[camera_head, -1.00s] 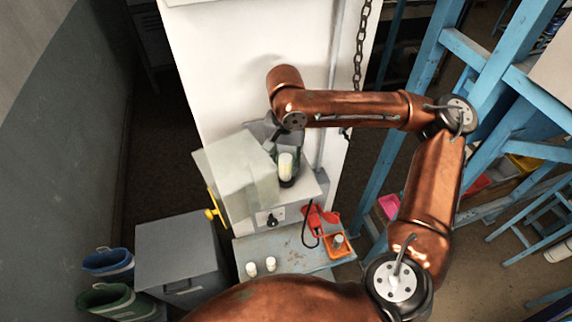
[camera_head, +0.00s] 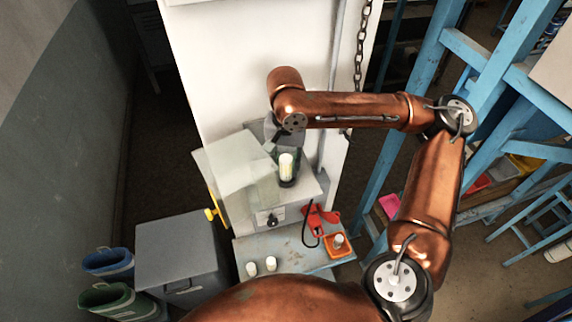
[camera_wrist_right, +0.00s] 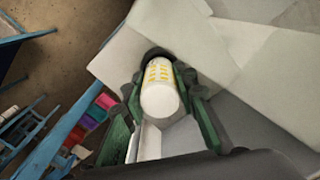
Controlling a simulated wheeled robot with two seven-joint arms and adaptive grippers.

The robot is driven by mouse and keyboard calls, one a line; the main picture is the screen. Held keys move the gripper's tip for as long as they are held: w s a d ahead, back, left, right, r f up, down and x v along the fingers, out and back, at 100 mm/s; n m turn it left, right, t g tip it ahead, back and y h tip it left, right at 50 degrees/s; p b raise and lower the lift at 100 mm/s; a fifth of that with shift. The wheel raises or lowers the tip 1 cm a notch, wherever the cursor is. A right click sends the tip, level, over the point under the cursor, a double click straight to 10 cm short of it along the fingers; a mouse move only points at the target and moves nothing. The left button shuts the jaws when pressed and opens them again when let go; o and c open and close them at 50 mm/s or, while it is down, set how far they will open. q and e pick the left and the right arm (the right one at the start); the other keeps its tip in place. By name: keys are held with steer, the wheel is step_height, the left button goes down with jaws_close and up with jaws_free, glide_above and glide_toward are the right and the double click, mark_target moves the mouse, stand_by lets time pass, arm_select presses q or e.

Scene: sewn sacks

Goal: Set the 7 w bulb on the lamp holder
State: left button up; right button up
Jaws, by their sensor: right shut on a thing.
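A white cylindrical bulb with yellow markings (camera_wrist_right: 160,92) is between the fingers of my right gripper (camera_wrist_right: 162,100), which is shut on it. In the head view the bulb (camera_head: 286,166) stands about upright over the grey box, with the dark gripper (camera_head: 284,172) around it. A dark rounded part (camera_wrist_right: 155,53) shows at the bulb's far end in the wrist view. I cannot tell whether this is the lamp holder or whether the bulb touches it. The 7 w label is too small to read. My left gripper is out of view.
The grey box (camera_head: 298,205) stands against the white column (camera_head: 250,60). Two white cylinders (camera_head: 261,266) and an orange tray (camera_head: 338,250) are on the low blue-grey table (camera_head: 300,264). A chain (camera_head: 360,45) hangs beside blue framework (camera_head: 400,120) at right.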

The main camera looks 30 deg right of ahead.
steer(key=shift+f, duration=0.45)
steer(key=o, duration=0.9)
steer(key=shift+r, duration=0.15)
steer(key=shift+r, duration=5.4)
